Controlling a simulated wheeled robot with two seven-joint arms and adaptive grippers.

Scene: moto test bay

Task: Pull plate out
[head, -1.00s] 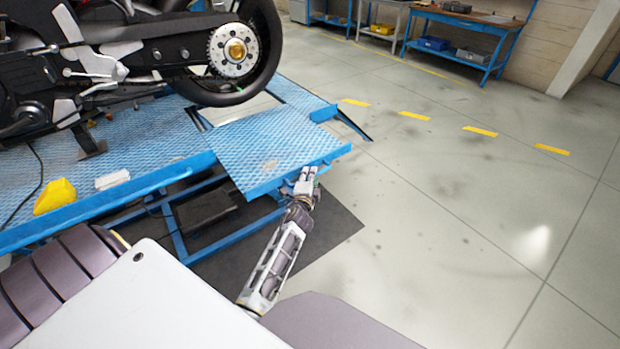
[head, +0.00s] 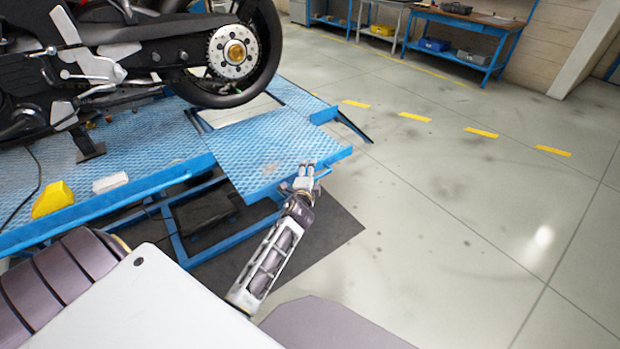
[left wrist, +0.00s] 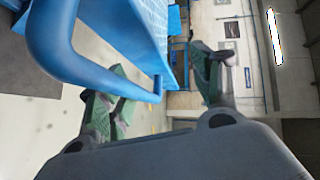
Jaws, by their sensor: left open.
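The blue textured plate (head: 262,145) lies level at the right end of the blue lift platform, behind the motorcycle's wheel. My left gripper (head: 307,164) is at the plate's near right edge, its fingertips overlapping that edge in the head view. In the left wrist view, the plate (left wrist: 140,28) fills the upper middle, and a curved blue handle bar (left wrist: 105,84) loops out from it. The bar's end lies between the spread green-padded fingers of the left gripper (left wrist: 160,90). These are open; contact with the bar cannot be told. My right gripper is out of view.
A motorcycle (head: 110,70) stands on the lift platform (head: 140,140). A yellow object (head: 53,199) and a white block (head: 110,182) lie near its front edge. Open floor (head: 450,220) extends right of the plate. Blue workbenches (head: 465,38) stand at the back wall.

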